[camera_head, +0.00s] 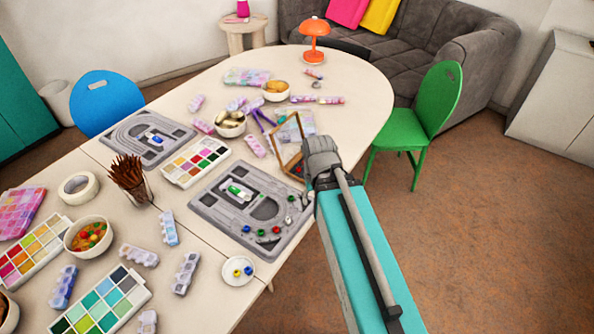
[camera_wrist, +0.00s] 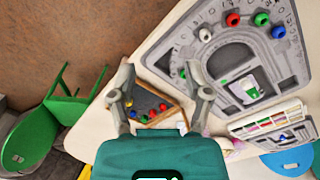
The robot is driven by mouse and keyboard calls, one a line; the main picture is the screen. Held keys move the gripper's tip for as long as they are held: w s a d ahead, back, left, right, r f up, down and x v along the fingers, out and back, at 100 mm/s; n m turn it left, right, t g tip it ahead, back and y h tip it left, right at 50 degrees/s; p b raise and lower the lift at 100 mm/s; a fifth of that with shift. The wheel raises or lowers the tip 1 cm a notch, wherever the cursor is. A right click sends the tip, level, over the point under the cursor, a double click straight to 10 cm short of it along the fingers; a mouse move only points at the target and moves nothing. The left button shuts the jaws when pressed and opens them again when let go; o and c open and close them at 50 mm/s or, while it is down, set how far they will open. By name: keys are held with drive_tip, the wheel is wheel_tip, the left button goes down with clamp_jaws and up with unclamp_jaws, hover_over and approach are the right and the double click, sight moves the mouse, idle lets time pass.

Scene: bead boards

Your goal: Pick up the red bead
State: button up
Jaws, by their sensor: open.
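Another red bead (camera_wrist: 163,107) lies in a dark, wood-framed tray (camera_wrist: 172,96), seen between my fingers. My gripper (camera_wrist: 158,72) is open and empty, above the table's edge beside the board. In the head view my arm partly hides the tray.
A white dish (camera_head: 238,271) with beads stands near the board's front. Paint palettes (camera_head: 195,162), bead boxes and a brush jar (camera_head: 133,180) crowd the table. A second board (camera_head: 148,138) lies farther left. A green chair (camera_head: 420,120) stands beyond the table's right edge.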

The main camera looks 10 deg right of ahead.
drive_tip(key=shift+w, duration=0.1)
drive_tip(key=shift+c, duration=1.1)
drive_tip(key=n, duration=2.1)
hover_over(298, 170)
drive_tip(key=shift+w+d+f+n, duration=0.15)
drive_tip(key=shift+w+d+n, duration=0.15)
drive_tip(key=shift+w+n, duration=0.25)
drive_tip(key=shift+f, duration=0.1)
wheel_tip(298, 170, down, 8)
drive_tip(key=b, duration=0.9)
drive_tip(key=shift+f, duration=0.25)
drive_tip(key=shift+f, duration=0.1)
